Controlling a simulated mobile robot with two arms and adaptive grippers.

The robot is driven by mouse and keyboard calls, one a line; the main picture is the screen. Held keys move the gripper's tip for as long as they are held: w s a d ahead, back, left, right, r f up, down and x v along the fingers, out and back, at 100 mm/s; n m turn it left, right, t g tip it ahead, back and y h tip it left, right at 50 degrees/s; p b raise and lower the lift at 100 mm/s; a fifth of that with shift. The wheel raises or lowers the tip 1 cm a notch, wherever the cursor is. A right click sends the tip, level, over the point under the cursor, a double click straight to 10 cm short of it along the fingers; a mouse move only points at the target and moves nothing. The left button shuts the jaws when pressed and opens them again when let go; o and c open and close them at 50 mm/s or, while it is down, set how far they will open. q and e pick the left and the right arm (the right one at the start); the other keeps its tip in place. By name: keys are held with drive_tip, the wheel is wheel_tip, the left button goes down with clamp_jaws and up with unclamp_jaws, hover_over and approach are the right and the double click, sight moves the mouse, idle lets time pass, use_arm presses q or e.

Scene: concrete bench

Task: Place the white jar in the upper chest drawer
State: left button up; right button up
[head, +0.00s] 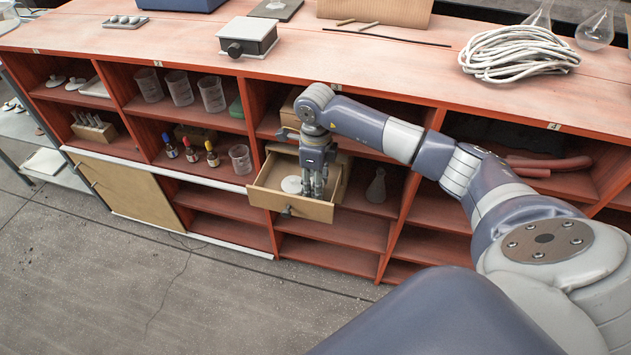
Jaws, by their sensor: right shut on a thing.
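An open wooden drawer (262,198) juts out of a small chest standing in a shelf bay. My right gripper (314,193) points down into this drawer, with its fingertips near the front wall. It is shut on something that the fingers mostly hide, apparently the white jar. A flat, round white shape (291,184) shows in the drawer just left of the fingers. I cannot tell whether it is part of the jar or a separate thing. My left gripper is out of view.
The red shelf unit (225,205) surrounds the chest closely. The bench top above holds a coiled white cable (518,52).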

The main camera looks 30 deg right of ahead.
drive_tip(key=o, duration=0.6)
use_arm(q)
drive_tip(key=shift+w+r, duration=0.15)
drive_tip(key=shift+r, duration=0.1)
use_arm(e)
drive_tip(key=shift+o, duration=0.7)
drive_tip(key=shift+r, duration=0.35)
use_arm(q)
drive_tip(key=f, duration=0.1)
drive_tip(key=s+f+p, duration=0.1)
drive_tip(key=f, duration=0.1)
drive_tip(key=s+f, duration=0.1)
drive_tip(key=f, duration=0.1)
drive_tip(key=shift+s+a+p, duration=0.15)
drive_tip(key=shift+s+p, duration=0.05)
drive_tip(key=shift+p, duration=0.1)
use_arm(e)
wheel_tip(320, 180, up, 12)
drive_tip(key=shift+f, duration=0.25)
